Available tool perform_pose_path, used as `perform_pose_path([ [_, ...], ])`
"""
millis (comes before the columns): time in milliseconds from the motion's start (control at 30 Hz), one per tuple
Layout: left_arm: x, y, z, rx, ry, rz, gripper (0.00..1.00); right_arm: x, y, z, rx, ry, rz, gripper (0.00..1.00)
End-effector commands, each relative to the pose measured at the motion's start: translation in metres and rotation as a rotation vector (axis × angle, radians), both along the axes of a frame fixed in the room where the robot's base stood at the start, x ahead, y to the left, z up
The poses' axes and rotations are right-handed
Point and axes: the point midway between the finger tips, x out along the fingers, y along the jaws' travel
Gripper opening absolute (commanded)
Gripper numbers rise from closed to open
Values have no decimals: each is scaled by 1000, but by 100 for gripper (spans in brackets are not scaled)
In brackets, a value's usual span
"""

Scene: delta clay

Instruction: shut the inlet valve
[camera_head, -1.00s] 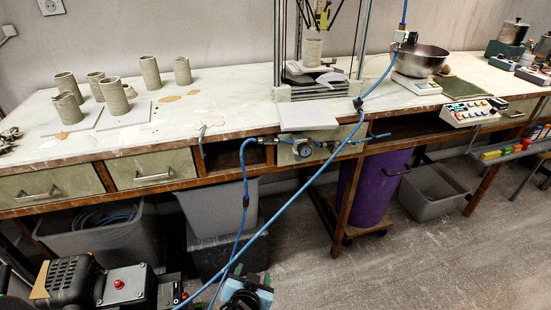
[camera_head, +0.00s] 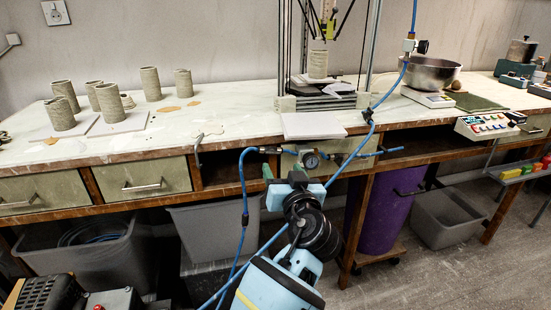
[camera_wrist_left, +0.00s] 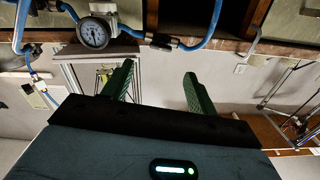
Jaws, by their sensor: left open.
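The air fitting with a round pressure gauge (camera_head: 311,160) hangs at the table's front edge, joined to blue hoses. The gauge also shows in the left wrist view (camera_wrist_left: 94,33), which looks upside down. A dark hose fitting (camera_wrist_left: 160,42) sits beside it there. I cannot tell for certain which part is the inlet valve, or how its handle stands. My left gripper (camera_head: 285,174) is open, its green fingers just below and left of the gauge in the head view. In the wrist view its fingers (camera_wrist_left: 158,72) are apart with nothing between them. My right gripper is not in view.
A blue hose (camera_head: 245,195) hangs in front of the table, and another runs diagonally past my left arm. Drawers (camera_head: 140,178) are at left. Grey bins (camera_head: 215,228) and a purple bin (camera_head: 380,215) stand below. Clay cups (camera_head: 110,100) are on the table.

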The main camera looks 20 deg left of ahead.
Motion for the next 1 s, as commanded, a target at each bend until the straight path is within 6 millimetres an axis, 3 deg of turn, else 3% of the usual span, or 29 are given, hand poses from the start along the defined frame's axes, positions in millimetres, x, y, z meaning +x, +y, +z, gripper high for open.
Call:
perform_pose_path([
  [500, 55, 37, 0, 2, 1, 0, 58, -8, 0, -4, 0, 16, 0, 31],
  [933, 63, 43, -1, 0, 2, -1, 58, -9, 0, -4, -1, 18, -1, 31],
  [1000, 63, 43, -1, 0, 2, -1, 50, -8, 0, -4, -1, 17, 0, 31],
])
